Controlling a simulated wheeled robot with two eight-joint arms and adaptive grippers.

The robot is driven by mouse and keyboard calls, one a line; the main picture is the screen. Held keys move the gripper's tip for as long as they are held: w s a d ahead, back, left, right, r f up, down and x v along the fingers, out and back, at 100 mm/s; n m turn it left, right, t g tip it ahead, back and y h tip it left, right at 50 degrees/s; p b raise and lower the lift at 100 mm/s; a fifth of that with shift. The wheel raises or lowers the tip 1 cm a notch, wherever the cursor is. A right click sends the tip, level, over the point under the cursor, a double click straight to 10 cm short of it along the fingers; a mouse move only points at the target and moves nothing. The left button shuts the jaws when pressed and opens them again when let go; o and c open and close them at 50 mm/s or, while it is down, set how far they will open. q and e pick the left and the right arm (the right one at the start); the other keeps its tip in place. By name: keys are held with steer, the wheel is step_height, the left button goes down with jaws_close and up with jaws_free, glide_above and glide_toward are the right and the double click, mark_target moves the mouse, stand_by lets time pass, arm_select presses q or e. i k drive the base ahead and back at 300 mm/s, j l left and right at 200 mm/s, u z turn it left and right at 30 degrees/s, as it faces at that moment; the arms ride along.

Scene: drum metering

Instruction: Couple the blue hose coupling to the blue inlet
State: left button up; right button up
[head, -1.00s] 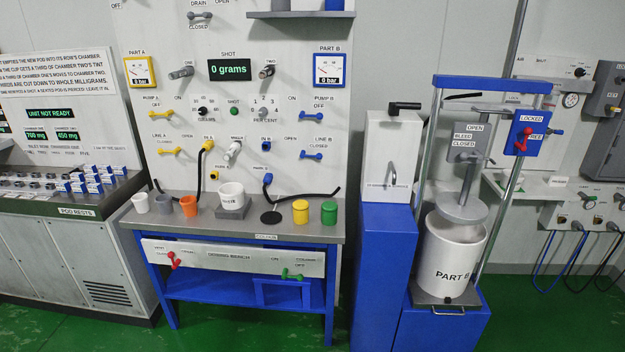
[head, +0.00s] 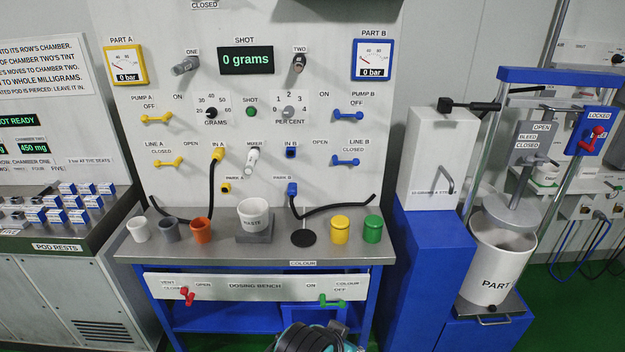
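The blue hose coupling (head: 292,188) sits at the PARK B spot on the panel's lower right, with its black hose (head: 318,214) drooping to the bench top and curving up to the right. The blue inlet (head: 290,152), labelled IN B, is directly above it on the panel, with nothing on it. The two are apart. A dark, ribbed part with teal edges, seemingly mine, shows at the bottom edge in front of the bench. No gripper fingers can be made out in the head view.
The yellow hose coupling (head: 217,154) is at IN A. The bench top (head: 135,252) carries several cups, a WASTE cup (head: 254,213), and yellow (head: 340,229) and green (head: 373,229) canisters. The blue LINE B handle (head: 346,161) is right of the inlet. A blue cabinet (head: 430,270) stands right.

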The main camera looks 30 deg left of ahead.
mark_target(292, 190)
steer(key=j+z, duration=0.15)
steer(key=j, duration=1.75)
steer(key=j+z, duration=0.2)
steer(key=j, duration=1.7)
